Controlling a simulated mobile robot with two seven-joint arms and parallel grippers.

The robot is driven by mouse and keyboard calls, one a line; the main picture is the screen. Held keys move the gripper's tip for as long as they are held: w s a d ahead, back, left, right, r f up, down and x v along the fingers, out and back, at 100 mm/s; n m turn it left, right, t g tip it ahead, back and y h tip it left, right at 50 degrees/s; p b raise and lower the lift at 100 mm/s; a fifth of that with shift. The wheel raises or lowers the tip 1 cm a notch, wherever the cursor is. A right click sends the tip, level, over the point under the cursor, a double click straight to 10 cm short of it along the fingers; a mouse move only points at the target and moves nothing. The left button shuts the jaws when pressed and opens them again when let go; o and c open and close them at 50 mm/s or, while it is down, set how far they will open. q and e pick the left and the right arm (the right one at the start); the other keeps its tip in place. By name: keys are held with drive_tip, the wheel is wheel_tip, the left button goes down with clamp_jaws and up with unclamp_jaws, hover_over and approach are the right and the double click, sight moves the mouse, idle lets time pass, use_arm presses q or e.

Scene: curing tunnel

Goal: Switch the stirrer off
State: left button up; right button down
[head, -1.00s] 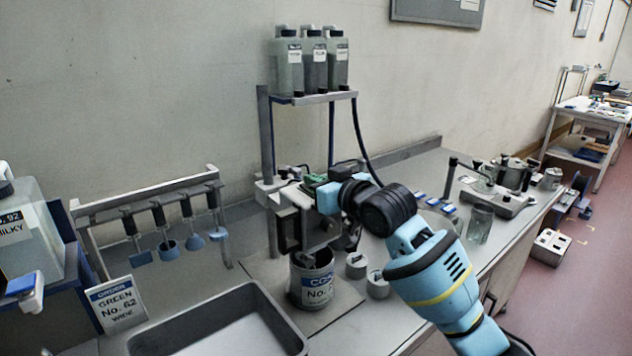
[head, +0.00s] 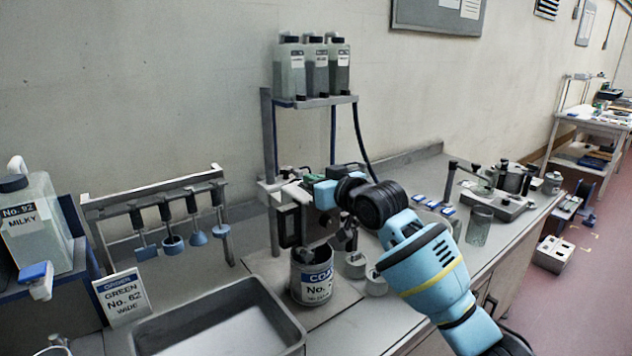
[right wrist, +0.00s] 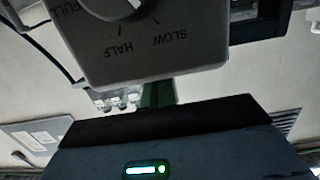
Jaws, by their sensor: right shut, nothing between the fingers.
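The stirrer's dark motor housing (head: 289,228) stands over a labelled can (head: 313,290) on the bench. In the right wrist view, its grey control box (right wrist: 150,50) fills the top, with a round dial knob (right wrist: 122,8) cut by the frame edge. The marks FULL, HALF and SLOW surround it; which mark the knob points to is unclear. My right gripper (head: 297,190) is shut and empty, close to the top of the stirrer. Its fingers are mostly hidden, so I cannot tell whether they touch the knob. My left gripper is not in view.
Several bottles (head: 318,70) stand on a shelf above the stirrer. A grey tray (head: 170,338) lies in front, near an order card (head: 122,297). A rack of hanging tools (head: 150,207) is to the left. Small pots (head: 355,265) and a glass (head: 479,226) stand on the right.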

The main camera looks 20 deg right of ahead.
drive_tip(key=r, duration=0.1)
drive_tip(key=r+p, duration=0.1)
drive_tip(key=r, duration=0.3)
drive_tip(key=shift+s, duration=0.3)
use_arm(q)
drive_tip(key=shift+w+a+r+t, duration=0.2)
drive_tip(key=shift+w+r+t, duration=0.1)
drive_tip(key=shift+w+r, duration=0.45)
use_arm(e)
drive_tip(key=r+v, duration=0.1)
drive_tip(key=v, duration=0.8)
drive_tip(key=shift+s+r, duration=0.2)
drive_tip(key=shift+r, duration=0.1)
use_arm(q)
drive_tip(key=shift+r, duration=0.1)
use_arm(e)
drive_tip(key=c, duration=2.1)
unclamp_jaws()
drive_tip(key=shift+c, duration=0.2)
